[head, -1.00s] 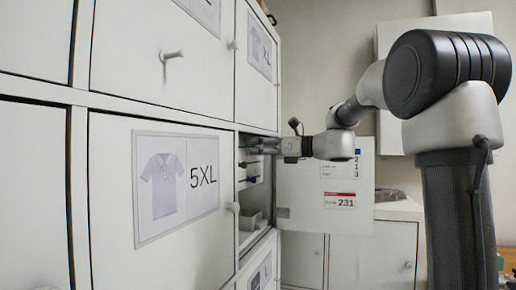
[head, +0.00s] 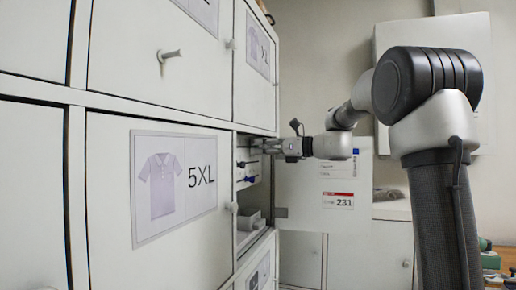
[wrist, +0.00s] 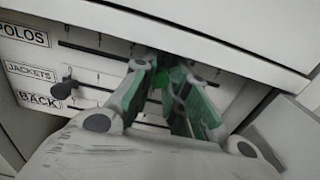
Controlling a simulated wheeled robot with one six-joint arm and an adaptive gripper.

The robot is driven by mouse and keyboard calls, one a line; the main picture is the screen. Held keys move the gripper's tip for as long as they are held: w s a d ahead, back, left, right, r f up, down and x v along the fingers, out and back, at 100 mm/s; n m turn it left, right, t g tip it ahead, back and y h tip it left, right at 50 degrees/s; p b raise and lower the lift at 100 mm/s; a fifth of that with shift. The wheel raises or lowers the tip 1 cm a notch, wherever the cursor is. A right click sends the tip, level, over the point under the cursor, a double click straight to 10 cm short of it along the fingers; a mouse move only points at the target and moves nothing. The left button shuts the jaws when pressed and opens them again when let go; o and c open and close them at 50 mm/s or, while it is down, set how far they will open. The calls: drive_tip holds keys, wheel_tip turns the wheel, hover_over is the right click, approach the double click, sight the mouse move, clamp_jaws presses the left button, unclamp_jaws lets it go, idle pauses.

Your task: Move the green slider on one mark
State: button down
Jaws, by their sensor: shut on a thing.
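In the wrist view my gripper (wrist: 174,84) is shut on the green slider (wrist: 175,73), which shows as bright green between the fingertips. The slider appears to sit on the top slot, the row labelled POLOS (wrist: 24,34). The fingers hide most of the slider and the marks right around it. In the head view my gripper (head: 268,146) reaches into the open compartment, and the slider cannot be made out.
The compartment's open door (head: 340,215), with a 231 label, stands to the right of the opening. A closed 5XL door (head: 150,245) is at the left. A grey bin (head: 249,219) lies below the slider panel. The compartment's upper edge (wrist: 200,30) is close above my fingers.

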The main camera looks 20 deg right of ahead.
drive_tip(key=c, duration=1.4)
unclamp_jaws()
drive_tip(key=shift+o, duration=0.2)
drive_tip(key=v, duration=1.2)
